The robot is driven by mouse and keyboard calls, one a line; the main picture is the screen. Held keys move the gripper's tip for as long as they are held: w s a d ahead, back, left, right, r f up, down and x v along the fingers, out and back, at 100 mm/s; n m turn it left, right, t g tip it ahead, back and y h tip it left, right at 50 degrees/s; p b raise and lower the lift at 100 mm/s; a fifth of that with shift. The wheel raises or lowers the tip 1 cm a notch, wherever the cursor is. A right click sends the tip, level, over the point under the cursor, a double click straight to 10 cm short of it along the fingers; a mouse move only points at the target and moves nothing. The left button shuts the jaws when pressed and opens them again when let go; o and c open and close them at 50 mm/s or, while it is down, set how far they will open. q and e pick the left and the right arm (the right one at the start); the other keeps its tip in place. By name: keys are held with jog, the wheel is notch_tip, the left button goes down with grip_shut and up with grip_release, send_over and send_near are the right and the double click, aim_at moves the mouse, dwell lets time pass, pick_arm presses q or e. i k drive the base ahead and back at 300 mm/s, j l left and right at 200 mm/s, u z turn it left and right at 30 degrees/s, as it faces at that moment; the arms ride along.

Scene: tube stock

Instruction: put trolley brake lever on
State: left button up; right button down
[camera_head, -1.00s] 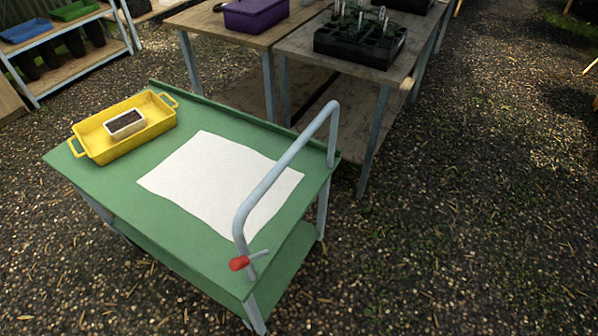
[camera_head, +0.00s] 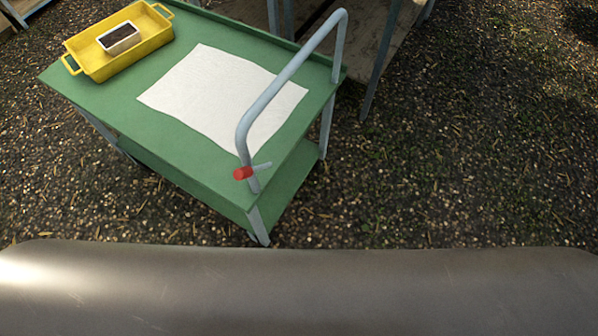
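The green trolley (camera_head: 212,172) stands on the gravel ahead, left of centre. Its grey push handle (camera_head: 285,78) arches along the right end. The brake lever is a short grey bar with a red knob (camera_head: 243,173), low on the near leg of the handle. The knob points left and the bar's other end sticks out to the right. Neither of my grippers is in view, and nothing touches the lever.
A yellow tray (camera_head: 118,45) with a small white pot of dark soil (camera_head: 120,38) and a white sheet (camera_head: 222,95) lie on the trolley. A wooden bench (camera_head: 375,45) stands behind. Open gravel (camera_head: 450,170) lies to the right. My own grey body fills the bottom edge.

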aim_at(240, 174)
jog(key=k+l+u, duration=0.1)
jog(key=l, duration=0.35)
jog(key=k+l+u, duration=0.1)
jog(key=l, duration=0.3)
jog(key=k+l+u, duration=0.1)
jog(key=k+l, duration=0.15)
jog(key=l, duration=0.15)
jog(key=k+l+u, duration=0.1)
jog(key=l, duration=0.3)
jog(key=k+l+u, duration=0.1)
jog(key=k+l, duration=0.15)
jog(key=l, duration=0.1)
